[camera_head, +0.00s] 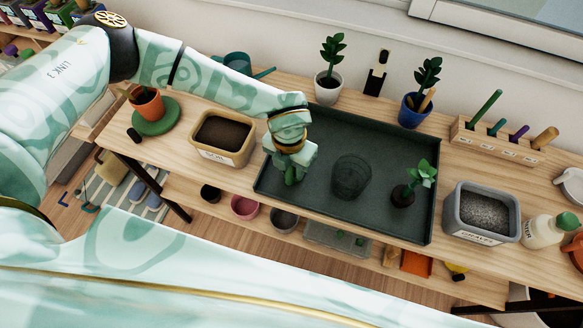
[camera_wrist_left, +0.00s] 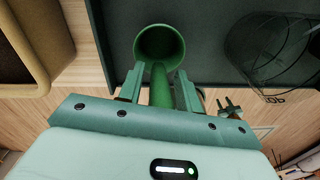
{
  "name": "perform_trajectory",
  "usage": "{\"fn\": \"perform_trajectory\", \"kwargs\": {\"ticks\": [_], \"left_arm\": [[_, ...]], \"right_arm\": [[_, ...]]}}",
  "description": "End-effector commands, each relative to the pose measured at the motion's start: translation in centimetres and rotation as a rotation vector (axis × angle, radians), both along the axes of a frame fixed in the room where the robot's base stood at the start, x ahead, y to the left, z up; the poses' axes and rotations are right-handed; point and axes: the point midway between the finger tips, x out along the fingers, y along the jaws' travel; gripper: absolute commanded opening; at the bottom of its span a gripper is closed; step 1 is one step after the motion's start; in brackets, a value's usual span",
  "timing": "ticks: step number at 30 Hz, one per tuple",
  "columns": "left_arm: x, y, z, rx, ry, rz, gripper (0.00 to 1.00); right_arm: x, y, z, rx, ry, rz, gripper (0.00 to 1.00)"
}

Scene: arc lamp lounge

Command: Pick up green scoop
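The green scoop (camera_wrist_left: 160,46) shows in the left wrist view, with its round cup ahead of the fingers and its handle running back between them. In the head view the scoop (camera_head: 291,176) is a small green patch below my left gripper, at the left end of the dark tray (camera_head: 330,130). My left gripper (camera_wrist_left: 160,78) has one finger on each side of the handle, with narrow gaps visible, so it looks open around it. The gripper hides most of the scoop in the head view. My right gripper is not in view.
A soil bin (camera_head: 250,152) stands left of the tray and a gravel bin (camera_head: 456,228) right of it. A clear cup (camera_head: 351,176) and a small plant (camera_head: 421,174) are inside the tray. Potted plants (camera_head: 329,88) and a tool rack (camera_head: 500,143) stand behind.

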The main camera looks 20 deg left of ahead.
Motion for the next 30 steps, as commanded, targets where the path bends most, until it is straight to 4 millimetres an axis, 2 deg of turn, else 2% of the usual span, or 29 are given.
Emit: {"fn": "perform_trajectory", "kwargs": {"ticks": [1,3,13,17,22,30], "left_arm": [[0.0,0.0,0.0,0.0,0.0,0.0,0.2],[0.0,0.0,0.0,0.0,0.0,0.0,0.01],[0.0,0.0,0.2,0.0,0.0,0.0,0.0],[0.0,0.0,1.0,-0.001,-0.001,-0.001,0.0],[-0.1,-0.3,3.8,-0.003,-0.003,-0.002,0.0],[-3.2,-5.5,9.8,-0.003,-0.002,-0.009,0.0]], "right_arm": [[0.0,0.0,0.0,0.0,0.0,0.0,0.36],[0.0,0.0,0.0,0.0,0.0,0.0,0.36],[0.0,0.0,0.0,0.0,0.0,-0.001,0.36],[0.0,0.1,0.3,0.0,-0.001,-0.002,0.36],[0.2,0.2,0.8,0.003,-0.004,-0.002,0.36],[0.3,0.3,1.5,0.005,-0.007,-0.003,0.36]]}}
